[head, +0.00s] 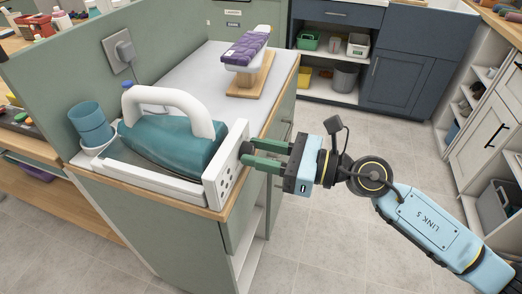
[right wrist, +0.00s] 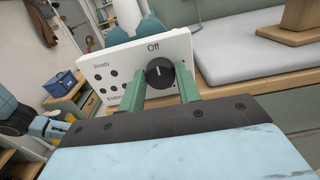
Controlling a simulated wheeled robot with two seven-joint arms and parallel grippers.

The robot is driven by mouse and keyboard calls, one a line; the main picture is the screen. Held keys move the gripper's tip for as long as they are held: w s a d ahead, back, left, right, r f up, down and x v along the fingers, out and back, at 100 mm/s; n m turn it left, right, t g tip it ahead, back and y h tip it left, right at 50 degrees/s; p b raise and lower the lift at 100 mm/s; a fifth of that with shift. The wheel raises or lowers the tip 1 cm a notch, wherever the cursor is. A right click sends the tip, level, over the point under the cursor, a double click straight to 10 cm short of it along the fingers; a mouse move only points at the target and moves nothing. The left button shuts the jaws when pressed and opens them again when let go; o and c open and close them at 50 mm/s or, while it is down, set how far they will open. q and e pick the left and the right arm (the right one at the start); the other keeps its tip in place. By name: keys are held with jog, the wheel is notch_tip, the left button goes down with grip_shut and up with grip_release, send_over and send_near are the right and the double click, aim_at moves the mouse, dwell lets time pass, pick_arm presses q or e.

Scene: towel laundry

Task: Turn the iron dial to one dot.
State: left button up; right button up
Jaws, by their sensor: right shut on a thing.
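The teal iron (head: 170,138) with a white handle rests in a white tray-like station on the counter's near end. A white panel (head: 226,168) stands at the station's right end. In the right wrist view the panel (right wrist: 95,72) carries "Off", "Steady", several black dots and a partly hidden lower label. The black round iron dial (right wrist: 159,73) sits under "Off", its pale mark pointing up near that word. My right gripper (head: 247,155) has its green fingers on either side of the dial, shut on it; the fingers also show in the right wrist view (right wrist: 160,88). My left gripper is out of view.
A blue cup-like container (head: 90,124) stands left of the iron. An ironing board with a folded purple towel (head: 246,46) stands further back on the pale counter top (head: 203,72). A wall socket with a plug (head: 123,50) is behind. Floor right of the counter is clear.

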jog(key=m+p, duration=0.2)
jog(key=shift+r+m+p, duration=0.15)
jog(key=shift+m+p, duration=0.15)
jog(key=shift+p, duration=0.05)
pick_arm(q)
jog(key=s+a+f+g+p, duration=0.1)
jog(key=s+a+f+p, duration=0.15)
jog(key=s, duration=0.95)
pick_arm(e)
jog(key=shift+w+m, duration=0.1)
jog(key=shift+m, duration=1.1)
jog(key=m+p, duration=0.5)
jog(key=m, duration=0.1)
jog(key=m+p, duration=0.2)
jog(key=m, duration=0.1)
jog(key=shift+w+f, duration=0.1)
jog(key=shift+f, duration=0.1)
jog(key=shift+d+f+m+p, duration=0.1)
jog(key=shift+m+p, duration=0.5)
jog(key=shift+m, duration=0.1)
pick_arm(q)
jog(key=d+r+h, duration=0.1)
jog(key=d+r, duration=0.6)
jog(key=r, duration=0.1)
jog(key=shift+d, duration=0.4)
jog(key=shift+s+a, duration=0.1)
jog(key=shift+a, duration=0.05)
pick_arm(e)
jog(key=o, duration=1)
jog(key=shift+c, duration=0.2)
